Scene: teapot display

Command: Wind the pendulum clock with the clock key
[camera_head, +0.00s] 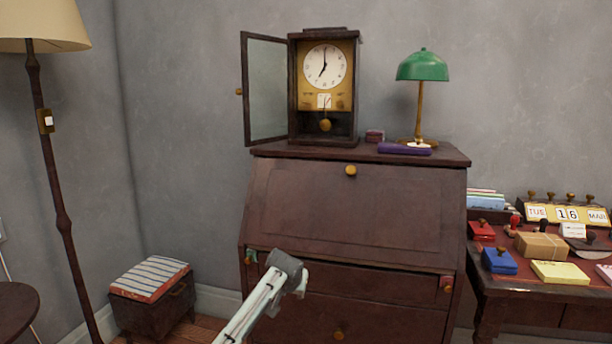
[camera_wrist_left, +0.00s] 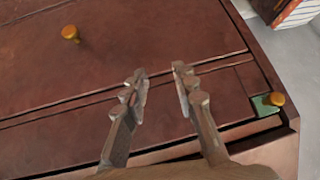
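The pendulum clock (camera_head: 323,90) stands on top of the dark wooden desk, its glass door (camera_head: 267,90) swung open to the left. Its white dial (camera_head: 324,66) and brass pendulum (camera_head: 325,125) show. I cannot make out a clock key in either view. My left gripper (camera_head: 290,268) is in front of the desk, low and left of its middle, well below the clock. In the left wrist view its two fingers (camera_wrist_left: 159,80) are apart with nothing between them, over the desk's dark red wood. My right gripper is in neither view.
The desk (camera_head: 350,205) has brass knobs. On its top stand a green lamp (camera_head: 422,66), a purple case (camera_head: 404,149) and a small box (camera_head: 375,135). A cluttered table (camera_head: 490,290) is at right. A striped stool (camera_head: 150,279) and floor lamp (camera_head: 57,180) are at left.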

